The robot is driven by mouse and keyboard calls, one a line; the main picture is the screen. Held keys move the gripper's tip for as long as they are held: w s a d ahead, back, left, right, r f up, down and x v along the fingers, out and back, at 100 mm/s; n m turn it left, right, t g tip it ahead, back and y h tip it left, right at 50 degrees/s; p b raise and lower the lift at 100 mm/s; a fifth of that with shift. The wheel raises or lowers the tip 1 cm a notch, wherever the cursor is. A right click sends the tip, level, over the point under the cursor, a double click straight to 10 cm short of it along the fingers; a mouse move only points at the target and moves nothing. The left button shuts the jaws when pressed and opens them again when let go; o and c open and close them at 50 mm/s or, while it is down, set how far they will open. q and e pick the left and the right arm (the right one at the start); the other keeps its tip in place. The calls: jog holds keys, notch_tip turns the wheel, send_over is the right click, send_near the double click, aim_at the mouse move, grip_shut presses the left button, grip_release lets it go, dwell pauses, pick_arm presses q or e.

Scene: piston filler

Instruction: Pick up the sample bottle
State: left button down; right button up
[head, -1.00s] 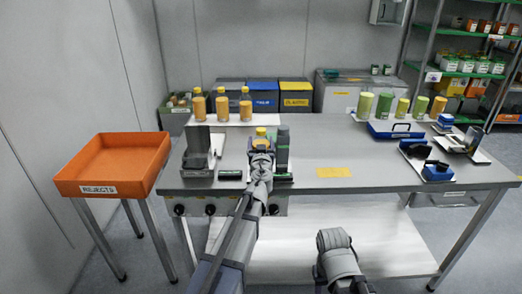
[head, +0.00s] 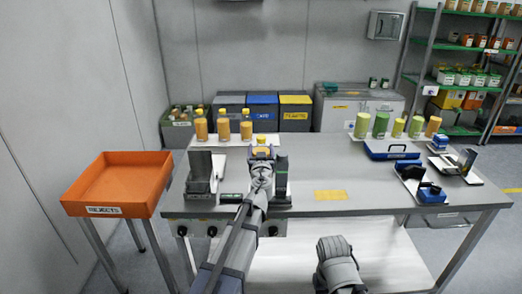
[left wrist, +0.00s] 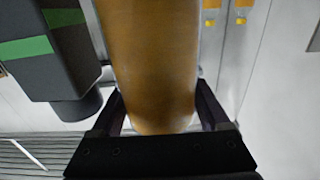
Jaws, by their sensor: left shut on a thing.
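The sample bottle, orange with a yellow cap (head: 264,139), is in my left gripper (head: 262,153) at the front of the bench, left of a dark upright post (head: 281,176). The gripper and wrist hide most of it in the head view. In the left wrist view the orange bottle body (left wrist: 150,60) stands between the two black fingers (left wrist: 160,104), which are shut on it. The bottle's top is outside that view.
Several orange bottles (head: 223,129) stand at the bench's back left. A grey metal fixture (head: 201,176) is just left of my gripper. The orange rejects tray (head: 119,183) is further left. A yellow label (head: 330,195) lies on clear bench (head: 318,170) to the right.

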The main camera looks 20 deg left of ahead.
pick_arm(q)
notch_tip(320, 180, up, 11)
jog(key=p, duration=0.9)
jog(key=shift+f, duration=0.15)
jog(key=shift+w, duration=0.1)
